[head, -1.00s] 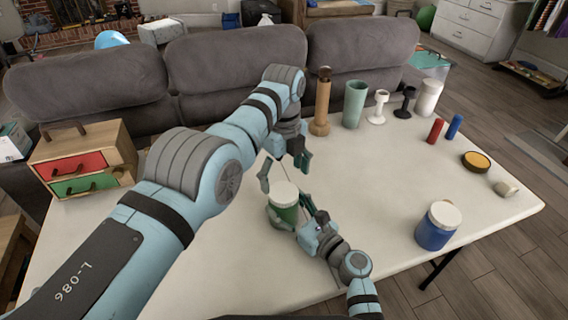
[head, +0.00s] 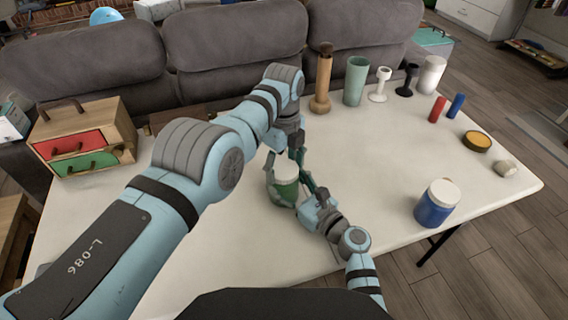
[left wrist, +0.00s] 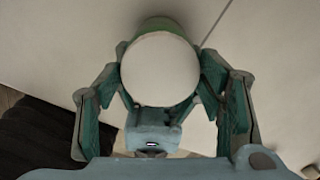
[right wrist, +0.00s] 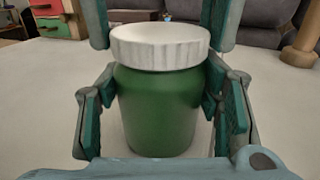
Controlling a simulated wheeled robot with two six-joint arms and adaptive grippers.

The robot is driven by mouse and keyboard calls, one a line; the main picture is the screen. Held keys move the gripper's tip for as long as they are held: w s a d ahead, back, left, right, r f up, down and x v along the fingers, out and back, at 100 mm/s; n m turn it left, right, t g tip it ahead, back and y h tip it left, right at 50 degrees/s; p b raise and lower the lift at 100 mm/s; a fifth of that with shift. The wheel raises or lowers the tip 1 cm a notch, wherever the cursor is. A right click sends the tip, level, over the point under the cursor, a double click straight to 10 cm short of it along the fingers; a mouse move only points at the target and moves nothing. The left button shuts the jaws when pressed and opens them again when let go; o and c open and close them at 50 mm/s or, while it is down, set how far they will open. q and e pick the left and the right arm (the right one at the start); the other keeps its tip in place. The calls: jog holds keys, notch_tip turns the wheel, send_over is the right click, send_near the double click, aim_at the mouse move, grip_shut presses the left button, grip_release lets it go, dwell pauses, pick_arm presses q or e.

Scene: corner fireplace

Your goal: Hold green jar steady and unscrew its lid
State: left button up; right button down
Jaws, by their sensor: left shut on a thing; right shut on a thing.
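The green jar (head: 287,192) stands upright on the white table, topped by a white ribbed lid (head: 286,173). My right gripper (right wrist: 162,105) is shut on the jar's green body, one finger on each side, as the right wrist view shows. My left gripper (head: 285,163) comes down from above and is shut on the lid. In the left wrist view the round lid (left wrist: 160,69) sits between its fingers. The lid sits level on the jar. Part of the jar is hidden behind my fingers in the head view.
A blue jar with a white lid (head: 437,206) stands to the right. A wooden box with red and green drawers (head: 82,140) is at the left. A wooden bottle (head: 322,80), a green cup (head: 355,82) and other small items line the back. The front-right middle is clear.

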pick_arm(q)
jog(key=n, duration=0.6)
jog(key=shift+n, duration=0.3)
jog(key=n, duration=0.9)
jog(key=shift+n, duration=0.4)
jog(key=n, duration=0.4)
jog(key=shift+n, duration=0.3)
jog(key=n, duration=1.3)
jog(key=shift+r+n, duration=0.1)
jog(key=shift+n, duration=0.3)
jog(key=shift+w+r, duration=0.1)
jog(key=shift+r, duration=0.05)
